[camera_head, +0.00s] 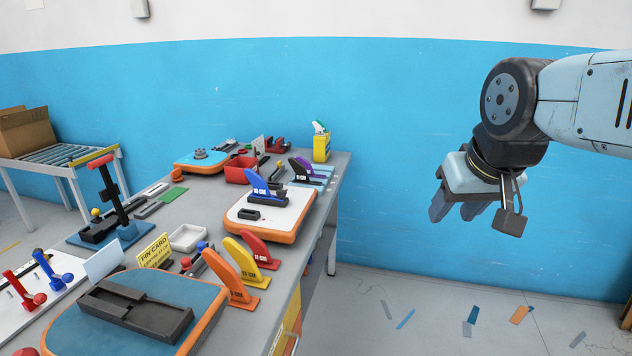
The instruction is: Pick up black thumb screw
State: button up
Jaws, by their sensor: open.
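I cannot pick out a black thumb screw for certain; the small dark parts on the workbench (217,199) are too small to tell apart. Several dark pieces lie toward its far end, near a red bin (240,170). My gripper (457,211) hangs in the air to the right of the bench, in front of the blue wall. Its fingers point down, open, with nothing visible between them. It is well apart from everything on the bench.
A white-topped board with orange edge (238,212) carries a blue fin. Orange, yellow and red fins (232,277) stand along the bench's right edge. A black tray (135,312) lies on the near board. A roller stand with a cardboard box (25,131) is at left.

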aim_at(282, 194)
jog(key=z, duration=0.3)
jog(key=i, duration=1.35)
jog(key=u, duration=0.45)
